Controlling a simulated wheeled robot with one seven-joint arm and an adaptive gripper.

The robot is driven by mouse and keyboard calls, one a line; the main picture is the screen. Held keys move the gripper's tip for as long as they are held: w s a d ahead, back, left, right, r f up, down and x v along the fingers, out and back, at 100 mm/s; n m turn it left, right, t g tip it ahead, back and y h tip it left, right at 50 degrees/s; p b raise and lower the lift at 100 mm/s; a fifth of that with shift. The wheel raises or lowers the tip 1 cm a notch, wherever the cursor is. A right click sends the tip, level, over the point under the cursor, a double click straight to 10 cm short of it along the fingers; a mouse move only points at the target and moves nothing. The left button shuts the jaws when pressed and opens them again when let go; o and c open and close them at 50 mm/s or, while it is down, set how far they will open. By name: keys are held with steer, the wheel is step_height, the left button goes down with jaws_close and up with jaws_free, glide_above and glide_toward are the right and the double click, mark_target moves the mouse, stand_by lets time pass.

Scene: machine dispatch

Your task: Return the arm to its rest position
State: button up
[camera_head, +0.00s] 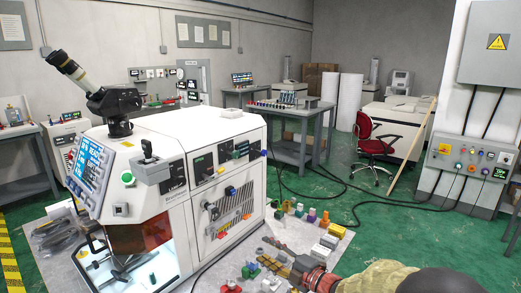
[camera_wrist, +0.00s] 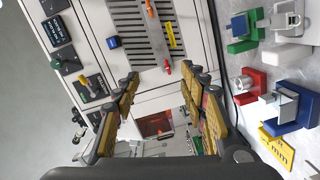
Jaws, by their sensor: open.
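My gripper (camera_wrist: 163,80) is open in the wrist view, its two yellow-padded fingers spread wide with nothing between them. Beyond the fingers is the front panel of a white machine. In the head view my arm reaches in from the lower right, and my gripper (camera_head: 278,262) is low in front of the white machine (camera_head: 215,150). The finger tips are small there and partly lost among coloured parts behind them.
Several small coloured parts and fixtures, including a green block (camera_wrist: 240,30) and a blue vise (camera_wrist: 288,108), lie on the light surface close to my gripper. A red chair (camera_head: 372,150) and a grey workbench (camera_head: 300,117) stand farther back. Green floor is open at right.

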steer(key=d+r+m+t+h+p, duration=0.1)
steer(key=d+r+m+t+h, duration=0.1)
steer(key=d+r+m+h, duration=0.6)
steer(key=s+d+r+m+g+h+p, duration=0.1)
steer(key=s+d+r+m+h, duration=0.3)
steer(key=s+d+r+m, duration=0.35)
steer(key=s+f+m+g+p, duration=0.1)
steer(key=s+f+m+g, duration=0.1)
steer(key=s, duration=1.3)
steer(key=s+d+f+m+g, duration=0.1)
steer(key=s+m+g, duration=0.4)
steer(key=s, duration=1.1)
steer(key=shift+s+f+m+h+p, duration=0.3)
steer(key=shift+f+m+p, duration=0.1)
steer(key=shift+f+m, duration=0.4)
